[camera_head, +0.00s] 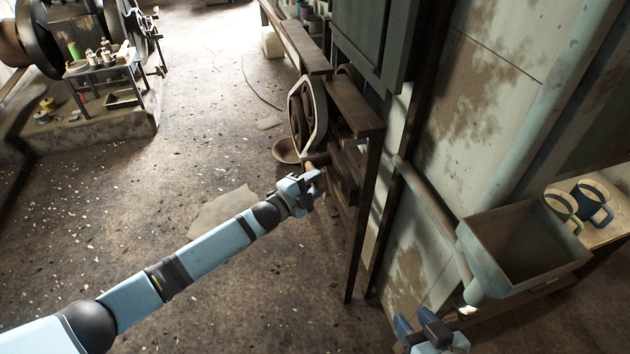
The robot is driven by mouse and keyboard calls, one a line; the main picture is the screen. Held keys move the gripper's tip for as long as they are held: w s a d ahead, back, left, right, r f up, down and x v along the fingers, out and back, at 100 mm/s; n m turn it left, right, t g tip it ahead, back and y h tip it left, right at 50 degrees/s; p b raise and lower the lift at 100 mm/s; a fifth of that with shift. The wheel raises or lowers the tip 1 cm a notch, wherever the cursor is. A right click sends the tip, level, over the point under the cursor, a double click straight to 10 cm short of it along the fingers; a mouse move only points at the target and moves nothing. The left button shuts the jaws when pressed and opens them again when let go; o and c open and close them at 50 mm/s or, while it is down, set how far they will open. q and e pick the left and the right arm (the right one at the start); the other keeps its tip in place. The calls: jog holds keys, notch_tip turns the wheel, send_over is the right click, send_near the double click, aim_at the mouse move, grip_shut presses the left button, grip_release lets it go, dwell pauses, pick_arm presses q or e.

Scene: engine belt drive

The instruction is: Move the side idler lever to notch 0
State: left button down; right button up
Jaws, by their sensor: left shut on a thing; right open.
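The belt-drive frame with its light-rimmed wheel guard (316,105) stands at the centre, against the dark wall. My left gripper (313,186) reaches in from the left and is shut at the front of this frame, below the guard. It is closed on a small wooden handle (311,168), which looks like the side idler lever. The fingers hide most of the lever, and I cannot read its notch. My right gripper (423,329) is at the bottom edge, open and empty, away from the drive.
A dark post (364,220) stands right of my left gripper. A small table (100,65) with bottles is at the far left. The floor between is open.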

pick_arm(q)
jog(key=shift+r, duration=0.1)
jog(key=c, duration=0.8)
grip_release()
jog(key=p+v, duration=0.2)
jog(key=v, duration=1.1)
jog(key=shift+s+a+p, duration=0.3)
pick_arm(e)
jog(key=shift+s+d, duration=0.15)
jog(key=shift+d, duration=0.2)
jog(key=shift+a+f+g, duration=0.1)
jog(key=shift+g, duration=0.2)
